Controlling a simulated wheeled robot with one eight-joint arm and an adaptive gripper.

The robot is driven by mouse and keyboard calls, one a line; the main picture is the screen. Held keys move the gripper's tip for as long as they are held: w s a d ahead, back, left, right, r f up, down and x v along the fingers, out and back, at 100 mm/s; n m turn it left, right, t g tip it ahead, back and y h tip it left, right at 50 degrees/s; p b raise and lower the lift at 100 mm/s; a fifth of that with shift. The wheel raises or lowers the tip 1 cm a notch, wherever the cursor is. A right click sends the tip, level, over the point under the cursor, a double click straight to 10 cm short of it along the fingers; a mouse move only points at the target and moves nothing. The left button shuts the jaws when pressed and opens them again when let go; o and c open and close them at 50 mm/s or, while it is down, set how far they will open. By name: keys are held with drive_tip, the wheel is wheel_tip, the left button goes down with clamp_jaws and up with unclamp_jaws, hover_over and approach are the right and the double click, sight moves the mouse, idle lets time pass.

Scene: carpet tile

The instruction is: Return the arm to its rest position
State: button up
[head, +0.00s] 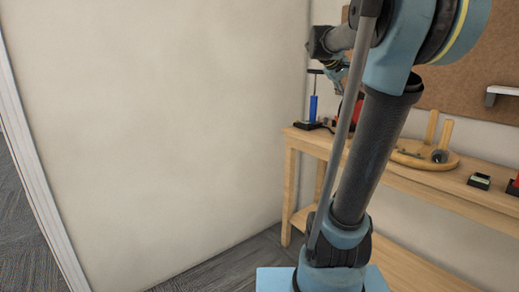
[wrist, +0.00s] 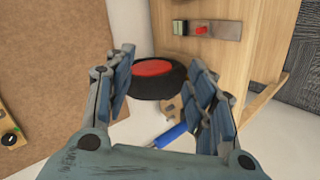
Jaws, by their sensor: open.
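My arm rises through the right half of the head view and bends toward the wooden bench (head: 300,135) behind it. My gripper (wrist: 162,68) shows in the wrist view with its two blue-grey fingers spread apart and nothing held between them. Beyond the fingers is a round black thing with a red centre (wrist: 152,68); I see no contact with it. In the head view the gripper end is small and partly hidden behind my arm, above the left end of the bench.
A blue upright tool (head: 313,106) stands at the bench's left end. A round wooden piece with pegs (head: 440,160) and a small dark box (head: 479,181) lie further right. A pegboard (head: 480,85) hangs behind. A plain wall (head: 160,130) fills the left; the floor before it is clear.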

drive_tip(key=s+a+f+m+g+y, duration=0.1)
drive_tip(key=s+a+f+y, duration=0.2)
drive_tip(key=s+f, duration=0.7)
drive_tip(key=s+a+f+m+g+y, duration=0.1)
drive_tip(key=s+a+f+y, duration=0.2)
drive_tip(key=s+a+f, duration=0.5)
drive_tip(key=s+a+f+m+g+y, duration=0.1)
drive_tip(key=s+a+f, duration=0.5)
drive_tip(key=s+f, duration=0.7)
wheel_tip(320, 180, down, 5)
drive_tip(key=shift+a+f+y, duration=0.15)
drive_tip(key=shift+y, duration=0.75)
drive_tip(key=shift+s, duration=0.1)
drive_tip(key=c, duration=0.3)
drive_tip(key=shift+c, duration=0.5)
